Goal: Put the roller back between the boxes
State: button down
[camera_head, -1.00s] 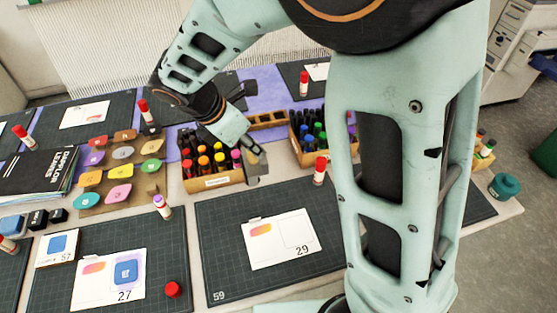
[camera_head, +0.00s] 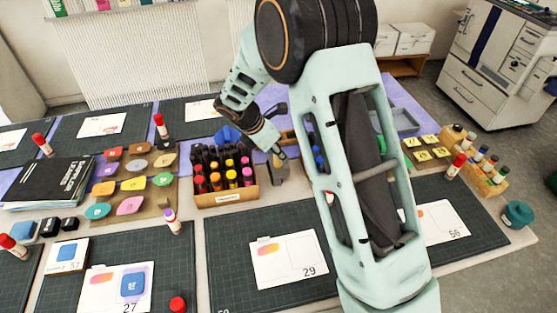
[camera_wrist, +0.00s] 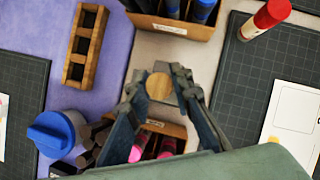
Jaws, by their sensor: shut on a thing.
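My gripper (camera_wrist: 163,80) is shut on the roller, which shows a round wooden end (camera_wrist: 159,86) between the fingers in the wrist view. In the head view the roller is a grey-brown piece (camera_head: 279,174) under my gripper (camera_head: 277,157). It is upright in the gap just right of the box of warm-coloured bottles (camera_head: 228,198). That box lies partly behind my fingers in the wrist view. The other box (camera_wrist: 178,27), with blue-capped bottles, is across the gap at the top. My arm hides most of it in the head view. I cannot tell whether the roller touches the table.
A wooden rack (camera_wrist: 70,72) and a blue-lidded jar (camera_wrist: 52,132) stand on the purple mat beside the gap. A red-capped bottle (camera_wrist: 265,20) stands on the right. A dark cutting mat with card 29 (camera_head: 288,258) lies in front of the boxes.

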aim_at(278, 161)
jog(key=f, duration=0.3)
jog(key=shift+w+f, duration=0.25)
jog(key=shift+d, duration=0.1)
jog(key=shift+s+f+b, duration=0.25)
jog(key=shift+f+b, duration=0.2)
jog(key=shift+f, duration=0.15)
jog(key=c, duration=1.7)
grip_release()
jog(key=shift+w+f, duration=0.15)
jog(key=shift+c, duration=0.2)
jog(key=shift+r+p, duration=0.35)
jog(key=shift+r, duration=0.35)
jog(key=v, duration=1.2)
jog(key=shift+r, duration=0.1)
